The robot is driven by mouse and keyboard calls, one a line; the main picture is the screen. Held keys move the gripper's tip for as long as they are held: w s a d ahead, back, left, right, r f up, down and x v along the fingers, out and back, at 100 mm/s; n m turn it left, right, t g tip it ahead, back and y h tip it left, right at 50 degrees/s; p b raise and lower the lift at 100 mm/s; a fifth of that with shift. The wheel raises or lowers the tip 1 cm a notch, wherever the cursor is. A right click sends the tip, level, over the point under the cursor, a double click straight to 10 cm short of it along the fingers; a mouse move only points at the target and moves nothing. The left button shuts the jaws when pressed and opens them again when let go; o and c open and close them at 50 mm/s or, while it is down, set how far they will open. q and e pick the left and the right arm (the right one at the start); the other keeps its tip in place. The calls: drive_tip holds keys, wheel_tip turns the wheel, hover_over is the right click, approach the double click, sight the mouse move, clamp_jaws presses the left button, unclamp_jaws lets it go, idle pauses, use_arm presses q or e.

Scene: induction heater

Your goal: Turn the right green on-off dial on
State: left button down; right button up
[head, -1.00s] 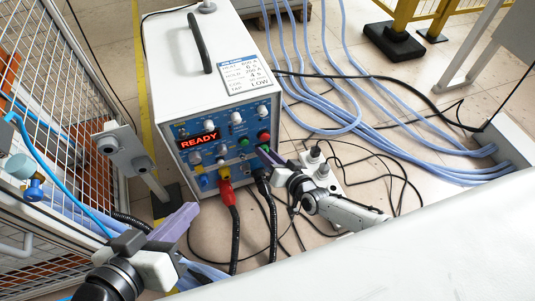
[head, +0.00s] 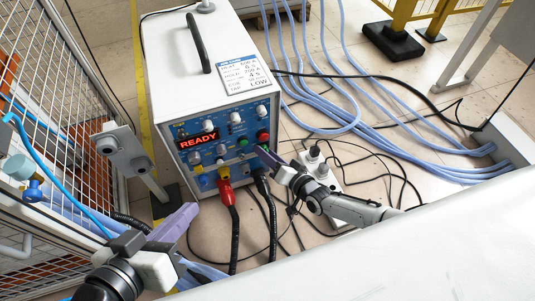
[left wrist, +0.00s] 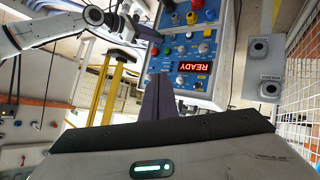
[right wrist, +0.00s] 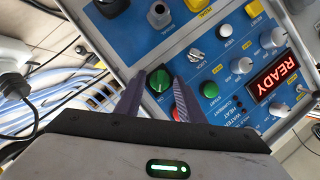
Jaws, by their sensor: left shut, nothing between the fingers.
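The green on-off dial (right wrist: 159,78), with a pale slanted mark on its face, sits on the blue front panel (right wrist: 150,52) of the induction heater (head: 210,100). My right gripper (right wrist: 155,88) is open, with one finger on each side of the dial's lower part in the right wrist view. I cannot tell whether the fingers touch it. In the head view my right gripper (head: 270,157) is at the panel's right side and largely covers the dial. My left gripper (head: 180,222) is shut and empty, apart from the panel at lower left; its fingers also show in the left wrist view (left wrist: 157,98).
A green start button (right wrist: 209,89) is right of the dial; a red button beside it is partly behind a finger. The red display (head: 198,141) reads READY. Red and black cables (head: 229,205) hang below the panel. A mesh fence (head: 45,60) stands at left.

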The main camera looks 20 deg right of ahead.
drive_tip(key=shift+o, duration=0.5)
use_arm(q)
drive_tip(key=shift+s+a+f+g+y+p, duration=0.1)
drive_tip(key=shift+a+f+g+y+p, duration=0.25)
drive_tip(key=shift+f+p, duration=0.4)
drive_tip(key=shift+s+a+f+g+y+p, duration=0.2)
drive_tip(key=shift+a+f+y+p, duration=0.3)
drive_tip(key=shift+p, duration=0.45)
drive_tip(key=shift+s+a+f+g+y+p, duration=0.1)
drive_tip(key=shift+a+f+g+y+p, duration=0.15)
drive_tip(key=shift+a+f+p, duration=0.4)
use_arm(e)
drive_tip(key=v, duration=1)
use_arm(q)
drive_tip(key=shift+w+d, duration=0.1)
drive_tip(key=shift+d, duration=0.05)
use_arm(e)
drive_tip(key=shift+s, duration=0.1)
